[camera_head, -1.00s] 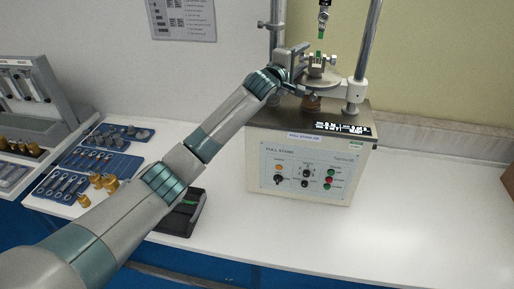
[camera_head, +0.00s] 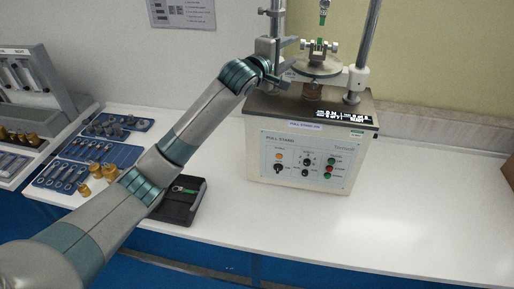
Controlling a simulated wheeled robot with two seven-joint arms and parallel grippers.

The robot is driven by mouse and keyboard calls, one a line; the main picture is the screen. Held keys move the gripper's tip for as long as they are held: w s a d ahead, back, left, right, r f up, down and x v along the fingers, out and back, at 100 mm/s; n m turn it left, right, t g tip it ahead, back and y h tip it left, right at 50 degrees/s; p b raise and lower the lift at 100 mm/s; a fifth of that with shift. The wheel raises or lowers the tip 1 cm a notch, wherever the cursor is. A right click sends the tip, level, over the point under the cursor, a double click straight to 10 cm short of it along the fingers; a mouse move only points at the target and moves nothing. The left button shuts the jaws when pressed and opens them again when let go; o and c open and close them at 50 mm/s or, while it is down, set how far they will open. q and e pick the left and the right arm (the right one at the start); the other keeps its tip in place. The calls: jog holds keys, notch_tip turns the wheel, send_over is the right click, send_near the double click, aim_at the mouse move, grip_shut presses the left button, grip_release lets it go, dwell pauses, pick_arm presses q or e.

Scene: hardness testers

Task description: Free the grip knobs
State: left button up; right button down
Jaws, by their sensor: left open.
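The pull stand (camera_head: 305,155) stands at the back of the white bench, with a front panel of buttons and knobs. On its round plate (camera_head: 316,66) sits a small metal grip (camera_head: 320,50) with a knob on each side and a green piece at its top. An upper grip (camera_head: 323,12) with a green piece hangs above, cut by the top edge. My left gripper (camera_head: 285,62) is open beside the left of the lower grip, near its left knob. I cannot tell whether it touches the knob. My right gripper is not in view.
A black tray (camera_head: 180,212) with a green strip lies below my left arm. Blue tool trays (camera_head: 118,152) and brass cylinders (camera_head: 97,171) lie at the left, beside a grey rack (camera_head: 38,85). Two steel columns rise from the stand. The bench (camera_head: 420,190) right of the stand is clear.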

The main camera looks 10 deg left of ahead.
pick_arm(q)
jog(key=f+b+v, duration=0.1)
jog(key=b+v, duration=0.2)
jog(key=v, duration=0.6)
jog(key=s+a+f+m+g+y, duration=0.1)
jog(key=s+f+m, duration=0.1)
jog(key=f, duration=0.9)
jog(key=s+a+f+m+g+y, duration=0.1)
jog(key=s+f, duration=0.3)
jog(key=f, duration=0.8)
jog(key=shift+a+f+m+g+y+b, duration=0.15)
jog(key=shift+a+m+g+y+b, duration=0.2)
jog(key=shift+m+g, duration=0.2)
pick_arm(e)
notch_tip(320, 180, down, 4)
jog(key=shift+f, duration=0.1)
pick_arm(q)
jog(key=shift+s, duration=0.1)
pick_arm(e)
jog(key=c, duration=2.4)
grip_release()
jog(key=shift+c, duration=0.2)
